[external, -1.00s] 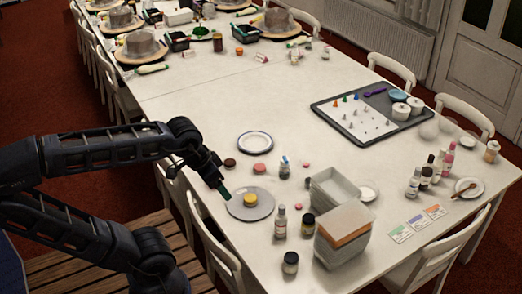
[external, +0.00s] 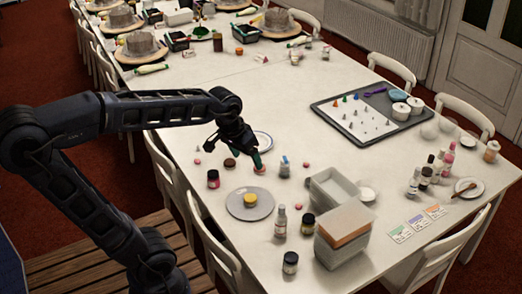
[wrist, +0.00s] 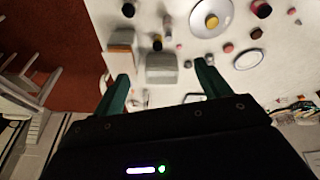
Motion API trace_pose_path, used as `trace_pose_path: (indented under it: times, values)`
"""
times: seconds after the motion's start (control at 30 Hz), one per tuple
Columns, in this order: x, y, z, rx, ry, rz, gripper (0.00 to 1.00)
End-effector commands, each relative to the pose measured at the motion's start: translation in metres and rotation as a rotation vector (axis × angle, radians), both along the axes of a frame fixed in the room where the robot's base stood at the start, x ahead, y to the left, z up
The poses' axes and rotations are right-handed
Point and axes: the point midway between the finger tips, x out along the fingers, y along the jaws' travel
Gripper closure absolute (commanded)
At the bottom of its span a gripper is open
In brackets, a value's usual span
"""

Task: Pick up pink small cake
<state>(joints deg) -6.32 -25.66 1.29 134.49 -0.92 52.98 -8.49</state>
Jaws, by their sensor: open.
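The small pink cake (wrist: 228,48) sits on the white table, to the right of my fingers in the wrist view.
A dark brown cake (external: 230,163) and a blue-rimmed plate (external: 264,142) are close by. A yellow cake (external: 250,199) stands on a grey turntable (external: 236,209). Grey bins (external: 335,190) stand to the right.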

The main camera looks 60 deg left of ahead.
Motion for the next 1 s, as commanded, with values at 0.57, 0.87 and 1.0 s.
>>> trace_pose_path:
  times: [0.57, 0.87, 1.0]
  values:
    - [0.137, 0.096, -0.038, -0.081, 0.093, 0.335, 0.24]
    - [0.196, 0.16, -0.083, -0.114, 0.137, 0.51, 0.24]
    - [0.22, 0.192, -0.109, -0.129, 0.157, 0.593, 0.24]
